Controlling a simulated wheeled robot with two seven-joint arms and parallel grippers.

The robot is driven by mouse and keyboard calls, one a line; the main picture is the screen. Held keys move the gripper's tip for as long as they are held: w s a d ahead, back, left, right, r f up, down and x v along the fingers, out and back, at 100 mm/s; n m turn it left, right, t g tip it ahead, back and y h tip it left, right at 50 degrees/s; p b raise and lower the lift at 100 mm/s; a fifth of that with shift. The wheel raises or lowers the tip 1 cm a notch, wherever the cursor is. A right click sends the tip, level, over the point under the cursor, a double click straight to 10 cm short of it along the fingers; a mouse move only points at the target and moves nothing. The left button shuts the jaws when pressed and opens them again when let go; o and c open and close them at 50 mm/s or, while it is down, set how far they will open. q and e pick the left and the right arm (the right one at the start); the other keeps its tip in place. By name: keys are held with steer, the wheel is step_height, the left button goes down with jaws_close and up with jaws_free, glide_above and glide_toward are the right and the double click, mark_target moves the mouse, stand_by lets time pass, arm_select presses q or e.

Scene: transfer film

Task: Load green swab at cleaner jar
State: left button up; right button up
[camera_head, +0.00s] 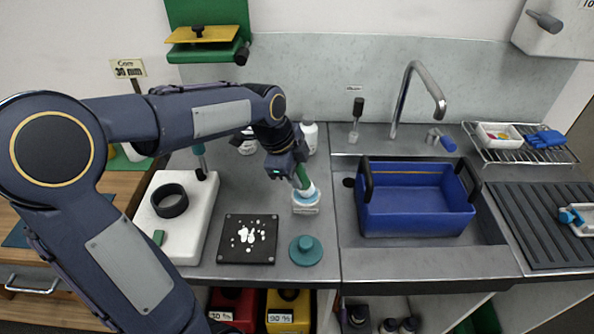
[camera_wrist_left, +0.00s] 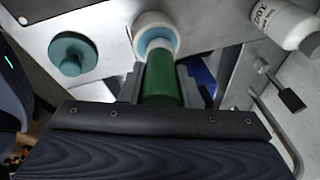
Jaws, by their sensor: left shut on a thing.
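My left gripper (camera_head: 300,179) is shut on the green swab (camera_wrist_left: 162,80), which shows between its fingers in the left wrist view. In the head view the green swab (camera_head: 303,182) points down toward the cleaner jar (camera_head: 305,208). The jar is white with a light blue opening, and it also shows in the left wrist view (camera_wrist_left: 153,22). The swab's lower end is at the jar's mouth; I cannot tell how deep it sits. A teal lid with a knob (camera_head: 306,250) lies on the counter in front of the jar. My right gripper is not in view.
A black plate with white bits (camera_head: 262,258) and a white board with a black ring (camera_head: 190,236) lie left of the jar. White bottles (camera_head: 309,137) stand behind it. A blue tub (camera_head: 417,222) sits in the sink at right, under a tap (camera_head: 406,92).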

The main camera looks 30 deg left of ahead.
arm_select(q)
steer(key=shift+r+p, duration=2.3)
steer(key=shift+r, duration=1.05)
steer(key=shift+f, duration=0.1)
